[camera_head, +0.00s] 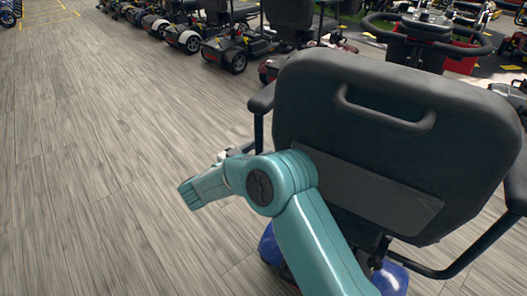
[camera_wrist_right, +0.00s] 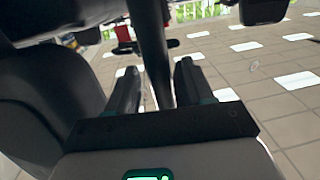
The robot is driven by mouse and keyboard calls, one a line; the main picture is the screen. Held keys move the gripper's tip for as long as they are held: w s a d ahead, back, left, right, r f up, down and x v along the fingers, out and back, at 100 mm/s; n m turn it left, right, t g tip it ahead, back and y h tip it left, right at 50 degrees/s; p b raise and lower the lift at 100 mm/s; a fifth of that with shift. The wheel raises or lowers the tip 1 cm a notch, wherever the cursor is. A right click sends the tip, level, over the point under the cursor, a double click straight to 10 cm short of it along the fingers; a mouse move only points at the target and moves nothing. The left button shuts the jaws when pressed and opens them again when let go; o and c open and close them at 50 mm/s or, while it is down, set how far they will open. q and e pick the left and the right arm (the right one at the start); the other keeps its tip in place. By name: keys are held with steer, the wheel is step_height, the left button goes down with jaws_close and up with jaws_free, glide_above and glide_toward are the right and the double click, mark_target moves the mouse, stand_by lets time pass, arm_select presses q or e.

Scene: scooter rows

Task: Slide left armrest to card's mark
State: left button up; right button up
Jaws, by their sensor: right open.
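In the head view a scooter seat (camera_head: 390,130) shows from behind. Its left armrest (camera_head: 262,97) is a dark pad on a dark post at the left of the backrest. My teal right arm rises from below and bends left beside the seat. Its fingers are hard to make out there. In the right wrist view my right gripper (camera_wrist_right: 157,72) is open, one dark finger on each side of a dark upright tube (camera_wrist_right: 152,40). I cannot tell whether either finger touches the tube. I cannot make out the card or its mark. My left gripper is out of view.
Parked scooters (camera_head: 228,50) stand in a row at the top. The wood-look floor (camera_head: 90,150) to the left is clear. A blue body part (camera_head: 270,245) shows under the seat.

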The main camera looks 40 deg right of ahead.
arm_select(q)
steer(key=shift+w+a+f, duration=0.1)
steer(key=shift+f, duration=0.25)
arm_select(e)
steer(key=shift+w+d, duration=0.25)
steer(key=shift+d, duration=1.05)
